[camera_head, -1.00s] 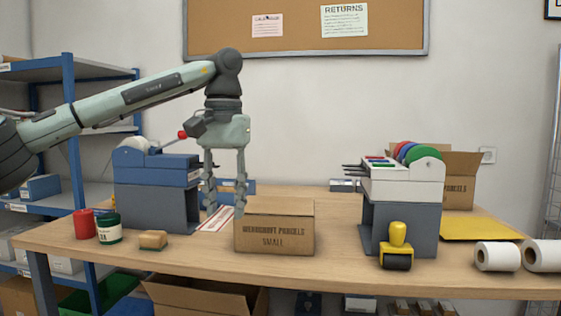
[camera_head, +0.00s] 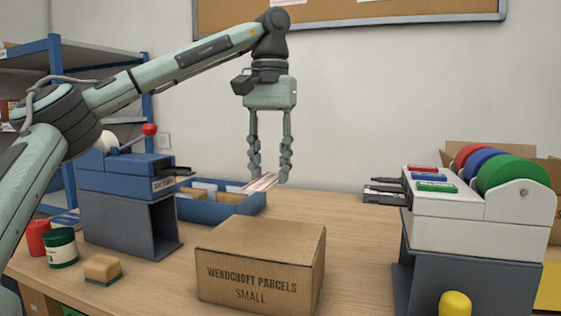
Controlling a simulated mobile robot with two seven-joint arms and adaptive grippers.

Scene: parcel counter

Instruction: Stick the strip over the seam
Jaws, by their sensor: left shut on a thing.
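The small brown parcel box (camera_head: 251,282) stands on the table at the front middle, printed "WENDCROFT PARCELS SMALL". Its top flaps (camera_head: 262,238) are closed, with a faint line across the top. A red-and-white strip (camera_head: 262,182) is between the fingertips of my left gripper (camera_head: 268,178). The gripper points down behind the box and is shut on the strip, with its fingers some way apart. The strip appears above the far edge of the box top, apart from it. My right gripper is out of view.
A blue dispenser (camera_head: 123,172) on a grey stand is at the left, with jars (camera_head: 61,248) and a sponge-like block (camera_head: 102,269) before it. A blue tray (camera_head: 222,210) stands behind the box. A white dispenser (camera_head: 465,232) with coloured rolls is at the right.

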